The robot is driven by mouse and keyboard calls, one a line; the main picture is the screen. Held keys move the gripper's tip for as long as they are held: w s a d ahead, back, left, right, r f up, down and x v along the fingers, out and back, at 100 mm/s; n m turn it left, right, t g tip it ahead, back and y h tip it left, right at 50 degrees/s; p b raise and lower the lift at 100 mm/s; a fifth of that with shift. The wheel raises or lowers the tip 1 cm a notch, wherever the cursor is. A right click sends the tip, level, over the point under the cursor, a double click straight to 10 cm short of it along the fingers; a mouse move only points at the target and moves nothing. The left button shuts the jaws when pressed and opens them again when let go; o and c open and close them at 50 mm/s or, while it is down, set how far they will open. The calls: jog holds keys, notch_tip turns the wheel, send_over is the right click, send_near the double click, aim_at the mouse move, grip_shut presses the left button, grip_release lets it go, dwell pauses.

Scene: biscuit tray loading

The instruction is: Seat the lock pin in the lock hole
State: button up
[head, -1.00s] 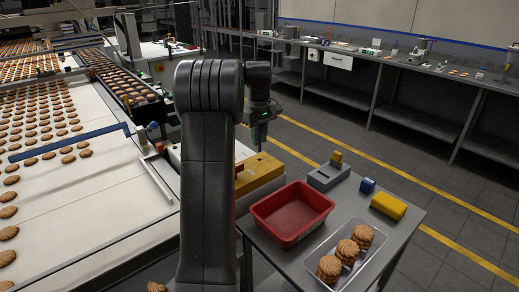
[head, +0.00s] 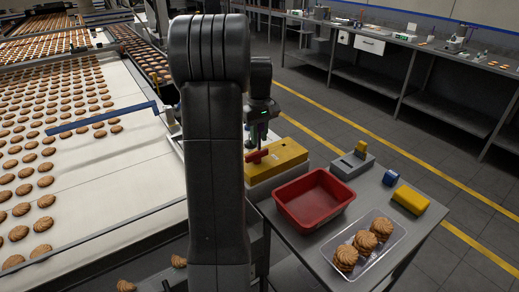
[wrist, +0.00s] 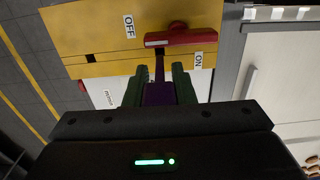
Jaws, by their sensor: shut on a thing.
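My gripper (wrist: 157,76) is shut on a purple lock pin (wrist: 158,94), whose narrow dark shaft points towards the yellow switch box (wrist: 95,34). The shaft's end is close to the red lever (wrist: 182,38) on the box, by the ON label; I cannot tell whether it touches. The OFF label is at the lever's other side. In the head view my gripper (head: 258,139) hangs pointing down over the yellow box (head: 285,158), just above the red lever (head: 256,155).
A side table holds a red bin (head: 314,199), a clear tray (head: 340,246) with biscuits, a grey block (head: 351,165) with a yellow part, a blue item (head: 391,177) and a yellow block (head: 410,199). The biscuit conveyor (head: 140,190) runs at left.

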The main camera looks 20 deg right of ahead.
aim_at(259, 149)
jog(key=shift+f, duration=2.4)
jog(key=shift+f, duration=0.15)
jog(key=o, duration=0.9)
jog(key=shift+o, duration=0.4)
notch_tip(259, 149, up, 12)
jog(key=shift+r, duration=0.15)
notch_tip(259, 149, down, 13)
jog(key=shift+r, duration=2.15)
